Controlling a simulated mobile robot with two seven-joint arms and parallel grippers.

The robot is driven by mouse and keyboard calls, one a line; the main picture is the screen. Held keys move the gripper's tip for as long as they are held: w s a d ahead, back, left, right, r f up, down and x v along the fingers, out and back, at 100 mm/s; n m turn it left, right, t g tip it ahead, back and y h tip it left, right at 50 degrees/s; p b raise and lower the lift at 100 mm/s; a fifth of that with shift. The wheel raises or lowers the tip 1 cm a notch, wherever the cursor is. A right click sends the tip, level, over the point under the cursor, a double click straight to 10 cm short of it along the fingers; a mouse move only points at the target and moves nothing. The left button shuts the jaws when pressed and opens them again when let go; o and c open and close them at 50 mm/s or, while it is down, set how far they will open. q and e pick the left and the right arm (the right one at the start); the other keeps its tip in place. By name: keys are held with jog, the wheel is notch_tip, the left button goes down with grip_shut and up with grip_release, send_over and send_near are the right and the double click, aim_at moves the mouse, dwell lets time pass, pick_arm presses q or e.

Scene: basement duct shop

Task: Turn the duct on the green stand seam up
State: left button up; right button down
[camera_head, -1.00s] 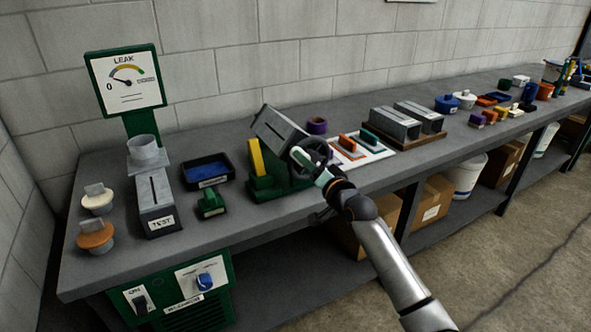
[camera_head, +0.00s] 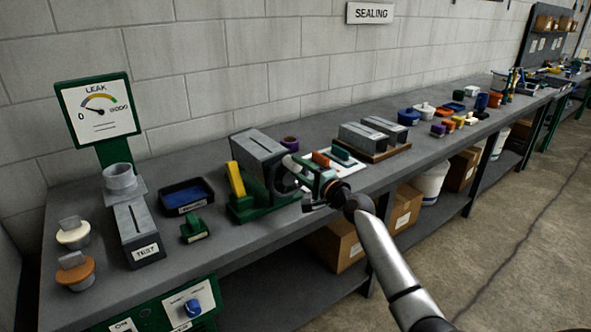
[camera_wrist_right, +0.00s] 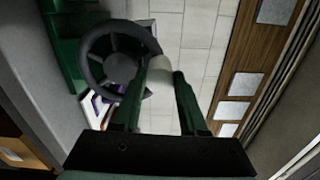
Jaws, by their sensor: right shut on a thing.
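The grey duct (camera_head: 258,158) sits in the green stand (camera_head: 246,211) near the bench's front edge. Its upper face looks close to level, with a dark seam line along it. A dark handwheel is at the stand's right end, mostly hidden in the head view; the right wrist view shows the handwheel (camera_wrist_right: 112,57) clearly. My right gripper (camera_head: 304,170) is at the wheel, shut on its pale handle (camera_wrist_right: 154,74) at the rim. A yellow upright piece (camera_head: 235,180) stands at the stand's left side. My left gripper is not in view.
A TEST duct (camera_head: 137,231) and a leak gauge (camera_head: 98,108) are at left. A blue-lined tray (camera_head: 187,196) and a small green block (camera_head: 194,230) lie left of the stand. Two ducts on a wooden board (camera_head: 378,153) stand to the right.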

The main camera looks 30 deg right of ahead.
jog(key=shift+d+r+m, duration=0.1)
jog(key=shift+d+m, duration=0.15)
jog(key=shift+m, duration=0.15)
dwell(0.3)
jog(key=shift+c, duration=2.2)
grip_release()
jog(key=shift+s, duration=0.1)
jog(key=s, duration=1.2)
jog(key=shift+s+d, duration=0.15)
jog(key=shift+d, duration=0.1)
